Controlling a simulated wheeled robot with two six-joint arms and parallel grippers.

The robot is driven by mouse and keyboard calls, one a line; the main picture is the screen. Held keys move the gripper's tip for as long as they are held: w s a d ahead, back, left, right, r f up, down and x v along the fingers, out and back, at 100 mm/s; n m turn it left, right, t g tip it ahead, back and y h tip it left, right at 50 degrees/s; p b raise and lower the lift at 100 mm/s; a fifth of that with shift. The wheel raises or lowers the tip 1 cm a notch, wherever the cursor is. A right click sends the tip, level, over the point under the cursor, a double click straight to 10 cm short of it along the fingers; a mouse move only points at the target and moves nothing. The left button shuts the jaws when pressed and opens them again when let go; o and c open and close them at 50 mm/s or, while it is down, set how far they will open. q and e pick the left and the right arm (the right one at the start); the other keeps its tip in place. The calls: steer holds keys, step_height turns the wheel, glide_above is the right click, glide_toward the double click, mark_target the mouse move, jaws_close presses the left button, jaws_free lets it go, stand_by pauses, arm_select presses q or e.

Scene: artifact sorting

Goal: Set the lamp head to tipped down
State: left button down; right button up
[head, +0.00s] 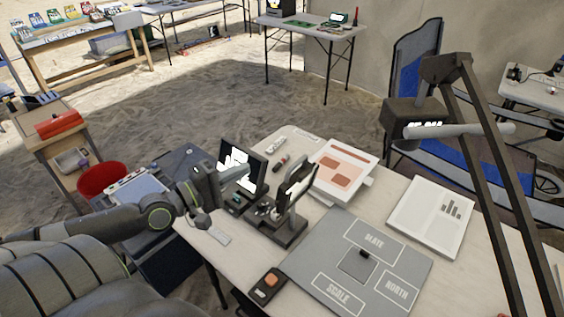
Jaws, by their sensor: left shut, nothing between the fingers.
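The lamp stands at the right in the head view, with a dark two-rail arm (485,150) rising to a joint at the top. Its dark, box-shaped lamp head (401,117) hangs to the left of that joint, above the table. A light grey bar (465,131) sticks out to the right from the head's lower part. I cannot tell the head's exact tilt. My right gripper is out of view.
The table holds a grey board with labelled fields (310,250), a white printed sheet (432,216), a white tray with orange shapes (342,170), a dark stand device (280,225) and a small control box (267,284). A blue chair (405,70) stands behind the lamp head.

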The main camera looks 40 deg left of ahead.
mark_target(290, 168)
arm_select(q)
steer(key=w+d+p, duration=0.4)
steer(key=w+d, duration=0.2)
steer(key=w, duration=0.2)
steer(key=shift+d, duration=0.3)
steer(key=shift+r, duration=0.1)
steer(key=shift+d+r+p, duration=0.1)
steer(key=shift+d+p, duration=0.05)
steer(key=shift+p, duration=0.25)
steer(key=d+m+p, duration=0.2)
steer(key=m, duration=0.1)
steer(key=shift+s+d+r+g, duration=0.1)
steer(key=shift+d+r+g, duration=0.05)
steer(key=shift+g, duration=0.25)
steer(key=shift+d+f+m+y+p, duration=0.15)
steer(key=shift+d+f+m+p, duration=0.1)
steer(key=shift+d+m, duration=0.25)
steer(key=shift+d+f+m+y+p, duration=0.15)
steer(key=shift+d+m+p, duration=0.1)
steer(key=shift+m, duration=0.35)
steer(key=shift+r, duration=0.1)
